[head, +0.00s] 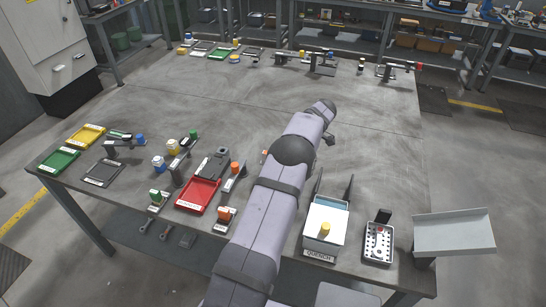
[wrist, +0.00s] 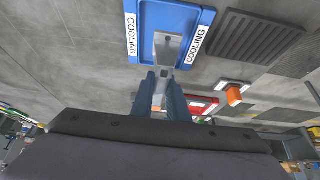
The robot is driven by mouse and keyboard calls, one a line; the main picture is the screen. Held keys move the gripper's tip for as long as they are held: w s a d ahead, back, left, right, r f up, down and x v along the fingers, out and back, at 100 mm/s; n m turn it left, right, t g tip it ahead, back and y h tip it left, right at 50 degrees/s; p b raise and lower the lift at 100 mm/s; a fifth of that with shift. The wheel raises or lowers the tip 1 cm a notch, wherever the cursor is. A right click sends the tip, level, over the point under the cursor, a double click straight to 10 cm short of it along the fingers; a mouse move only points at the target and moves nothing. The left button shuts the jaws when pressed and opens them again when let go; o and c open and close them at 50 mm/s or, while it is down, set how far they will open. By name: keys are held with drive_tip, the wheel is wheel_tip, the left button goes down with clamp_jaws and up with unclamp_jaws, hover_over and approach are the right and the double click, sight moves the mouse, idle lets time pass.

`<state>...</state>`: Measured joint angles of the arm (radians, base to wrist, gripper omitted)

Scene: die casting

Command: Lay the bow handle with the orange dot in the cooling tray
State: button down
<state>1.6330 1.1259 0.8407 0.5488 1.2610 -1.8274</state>
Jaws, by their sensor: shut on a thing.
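The blue cooling tray (wrist: 199,17), with "COOLING" labels on both sides, shows at the top of the wrist view. My gripper (wrist: 161,78) is shut on a grey metal part, which I take to be the bow handle (wrist: 168,48). The part reaches forward from between the fingers, and its far end overlaps the tray in the picture. I cannot tell whether it touches the tray floor. No orange dot is visible on it. In the head view my arm hides the gripper, the held part and the cooling tray.
A red tray (head: 197,195) and several small capped stands are left of my arm. Yellow (head: 86,136) and green (head: 58,160) trays lie farther left. The quench tank (head: 324,232) and a perforated white box (head: 378,243) are right. The table's middle is mostly clear.

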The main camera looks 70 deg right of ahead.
drive_tip(key=shift+f+b, duration=0.7)
drive_tip(key=shift+f, duration=1.5)
drive_tip(key=shift+f+b, duration=0.9)
drive_tip(key=shift+b, duration=0.05)
drive_tip(key=shift+f, duration=0.15)
drive_tip(key=c, duration=1.6)
unclamp_jaws()
drive_tip(key=shift+c, duration=0.2)
drive_tip(key=o, duration=0.3)
drive_tip(key=shift+f, duration=0.1)
drive_tip(key=shift+r+p, duration=1.45)
drive_tip(key=shift+r, duration=2.6)
